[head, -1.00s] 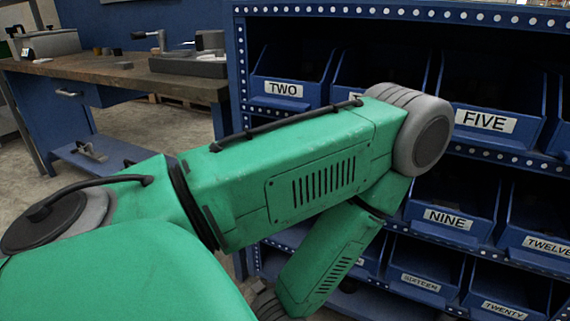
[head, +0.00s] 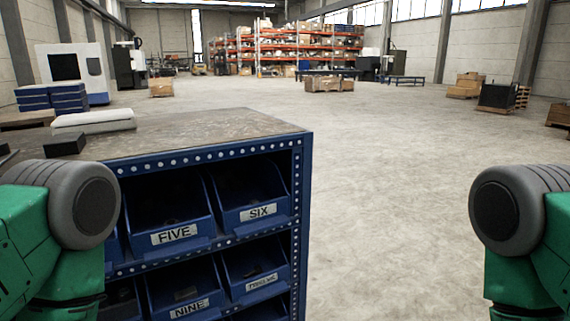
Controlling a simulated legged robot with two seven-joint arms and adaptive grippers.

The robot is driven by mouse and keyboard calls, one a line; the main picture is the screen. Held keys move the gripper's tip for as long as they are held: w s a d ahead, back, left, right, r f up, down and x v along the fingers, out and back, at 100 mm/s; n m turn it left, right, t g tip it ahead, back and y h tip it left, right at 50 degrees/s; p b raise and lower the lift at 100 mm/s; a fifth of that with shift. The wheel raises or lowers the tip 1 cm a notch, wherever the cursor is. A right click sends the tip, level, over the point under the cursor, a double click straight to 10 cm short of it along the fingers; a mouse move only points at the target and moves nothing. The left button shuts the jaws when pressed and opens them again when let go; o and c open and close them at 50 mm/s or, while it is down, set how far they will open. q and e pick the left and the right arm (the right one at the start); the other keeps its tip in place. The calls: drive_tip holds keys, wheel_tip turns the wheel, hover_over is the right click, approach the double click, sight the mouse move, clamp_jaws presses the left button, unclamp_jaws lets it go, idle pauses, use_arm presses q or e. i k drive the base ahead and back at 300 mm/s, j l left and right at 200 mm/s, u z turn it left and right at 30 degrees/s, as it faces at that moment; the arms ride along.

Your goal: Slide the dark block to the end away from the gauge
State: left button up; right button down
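A small dark block (head: 65,144) lies on the worn top of the blue cabinet (head: 225,127), at the left of the head view. I cannot tell if it is the task's block. I see no gauge. Both my green arms show only their grey-capped joints at the left and right edges of the head view. Neither gripper is in view.
A pale grey slab (head: 93,121) lies behind the dark block. Labelled blue bins, such as the FIVE bin (head: 174,237) and the SIX bin (head: 259,213), fill the cabinet's front. Open concrete floor (head: 400,190) lies to the right. Orange racks (head: 305,45) stand far back.

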sight(72, 144)
drive_tip(key=u, duration=1.25)
drive_tip(key=l+u, duration=0.1)
drive_tip(key=l, duration=0.35)
